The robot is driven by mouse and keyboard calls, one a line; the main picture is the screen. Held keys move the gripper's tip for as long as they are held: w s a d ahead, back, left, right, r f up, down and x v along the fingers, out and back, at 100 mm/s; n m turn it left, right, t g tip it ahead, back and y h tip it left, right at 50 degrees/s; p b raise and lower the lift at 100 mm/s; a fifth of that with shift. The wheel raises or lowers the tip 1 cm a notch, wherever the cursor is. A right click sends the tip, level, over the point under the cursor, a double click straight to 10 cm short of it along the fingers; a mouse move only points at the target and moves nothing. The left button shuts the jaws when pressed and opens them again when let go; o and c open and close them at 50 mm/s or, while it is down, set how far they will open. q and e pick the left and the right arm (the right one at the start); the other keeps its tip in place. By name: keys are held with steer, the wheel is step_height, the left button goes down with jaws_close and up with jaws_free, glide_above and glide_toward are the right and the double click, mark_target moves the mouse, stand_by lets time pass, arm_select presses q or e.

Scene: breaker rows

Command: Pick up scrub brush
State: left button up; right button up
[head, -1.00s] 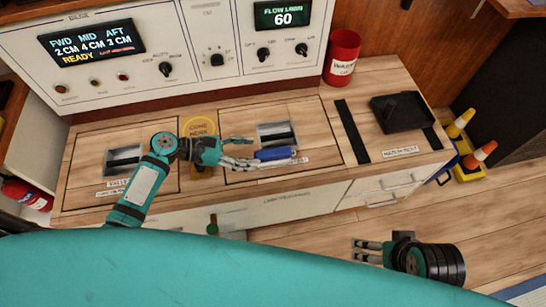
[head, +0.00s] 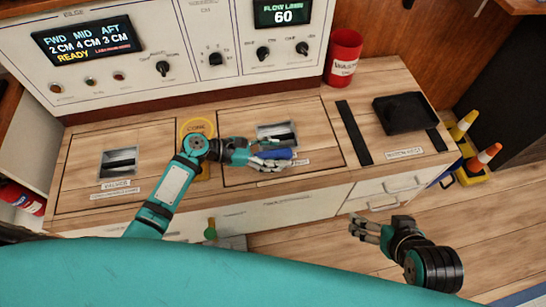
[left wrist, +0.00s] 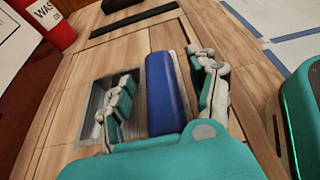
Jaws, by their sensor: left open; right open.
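In the left wrist view the brush (left wrist: 166,95) lies lengthwise between the spread fingers of the left gripper (left wrist: 165,68), with gaps on both sides. My right gripper (head: 356,226) is open and empty, in front of the counter at the right.
A red waste can (head: 343,57) stands at the back. A black tray (head: 404,113) and black strips (head: 354,132) lie on the right of the counter. A yellow disc (head: 198,130) sits left of the brush. Cones (head: 484,158) stand on the floor at the right.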

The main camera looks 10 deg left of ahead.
arm_select(q)
steer(key=c, duration=1.2)
steer(key=shift+r, duration=0.15)
